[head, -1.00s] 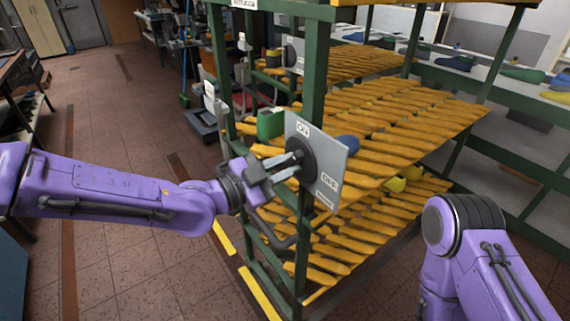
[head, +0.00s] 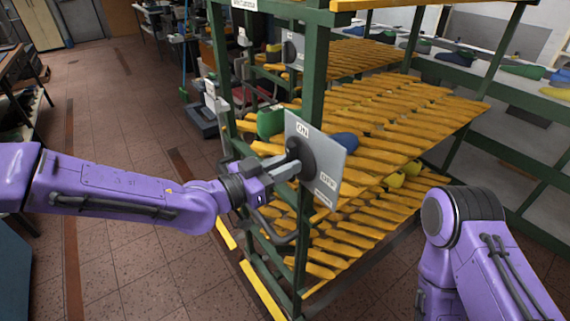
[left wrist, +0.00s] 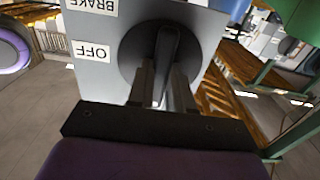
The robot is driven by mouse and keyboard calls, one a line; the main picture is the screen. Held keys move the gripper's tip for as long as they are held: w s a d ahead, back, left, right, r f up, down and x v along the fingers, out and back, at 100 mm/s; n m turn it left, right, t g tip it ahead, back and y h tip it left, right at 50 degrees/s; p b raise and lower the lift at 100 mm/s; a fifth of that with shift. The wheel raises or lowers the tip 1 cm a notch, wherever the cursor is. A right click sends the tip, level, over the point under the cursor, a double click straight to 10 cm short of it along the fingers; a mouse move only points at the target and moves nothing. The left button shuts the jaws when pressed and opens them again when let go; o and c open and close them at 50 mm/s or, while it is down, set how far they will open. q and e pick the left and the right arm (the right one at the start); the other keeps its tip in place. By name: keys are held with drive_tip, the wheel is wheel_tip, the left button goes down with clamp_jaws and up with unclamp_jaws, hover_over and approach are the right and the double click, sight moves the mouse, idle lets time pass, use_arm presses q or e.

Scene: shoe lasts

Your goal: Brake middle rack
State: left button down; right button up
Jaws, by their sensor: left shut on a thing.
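A grey switch plate (head: 334,163) with a round black rotary knob (head: 303,157) is fixed to the front post of a green rack (head: 313,90). In the head view its labels read ON near the top and OFF at the lower right, with a small label below. My left gripper (head: 285,170) is at the knob. In the left wrist view, the plate (left wrist: 105,75) shows BRAKE and OFF labels upside down, left of the knob. There the left gripper (left wrist: 166,85) is shut on the knob's raised bar (left wrist: 166,52). My right gripper is out of view; only its arm shows.
The rack's yellow slatted shelves (head: 400,110) hold a green shoe last (head: 270,122) and a blue one (head: 345,141) near the plate. Another switch plate (head: 293,50) is farther back. Open tiled floor (head: 120,140) lies at left.

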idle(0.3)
use_arm(q)
drive_tip(key=c, duration=1)
unclamp_jaws()
drive_tip(key=shift+a, duration=0.1)
drive_tip(key=b+v, duration=0.2)
drive_tip(key=v, duration=0.8)
drive_tip(key=shift+s+a, duration=0.2)
